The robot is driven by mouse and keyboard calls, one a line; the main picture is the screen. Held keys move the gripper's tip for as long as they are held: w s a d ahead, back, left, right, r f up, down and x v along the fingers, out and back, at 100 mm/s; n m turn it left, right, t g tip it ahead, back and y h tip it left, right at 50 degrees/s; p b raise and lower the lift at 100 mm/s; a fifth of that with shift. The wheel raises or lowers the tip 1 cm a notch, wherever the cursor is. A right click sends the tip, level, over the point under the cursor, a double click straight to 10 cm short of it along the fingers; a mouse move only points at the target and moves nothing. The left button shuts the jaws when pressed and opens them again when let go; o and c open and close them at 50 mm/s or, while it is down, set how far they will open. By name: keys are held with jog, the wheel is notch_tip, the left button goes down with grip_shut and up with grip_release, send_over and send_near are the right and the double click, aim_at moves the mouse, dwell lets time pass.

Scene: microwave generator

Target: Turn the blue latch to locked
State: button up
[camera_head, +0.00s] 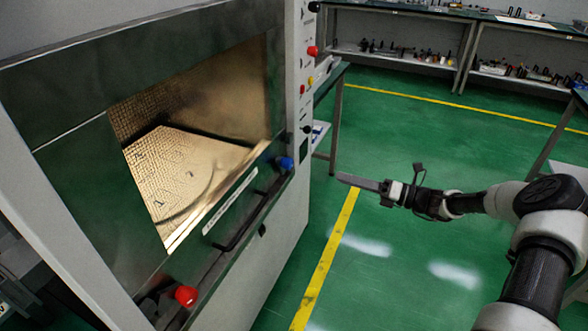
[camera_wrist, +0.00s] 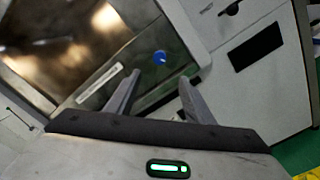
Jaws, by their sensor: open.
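The blue latch (camera_head: 285,163) is a round blue knob at the right end of the microwave generator's front, below the window. It also shows in the wrist view (camera_wrist: 160,57), beyond the fingertips and roughly between them. My gripper (camera_head: 340,179) is to the right of the blue latch in the head view, in the air and apart from it. In the wrist view my gripper (camera_wrist: 160,82) has its two fingers spread with nothing between them. Which way the latch is turned is too small to tell.
A red knob (camera_head: 186,295) sits at the front's lower left. A dark handle bar (camera_head: 240,232) runs along the front between the knobs. Green floor (camera_head: 390,130) lies open behind my gripper.

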aim_at(291, 164)
jog(key=b+x, duration=0.1)
jog(key=x, duration=1.6)
jog(key=c, duration=1)
jog(key=shift+b, duration=0.3)
jog(key=shift+c, duration=0.2)
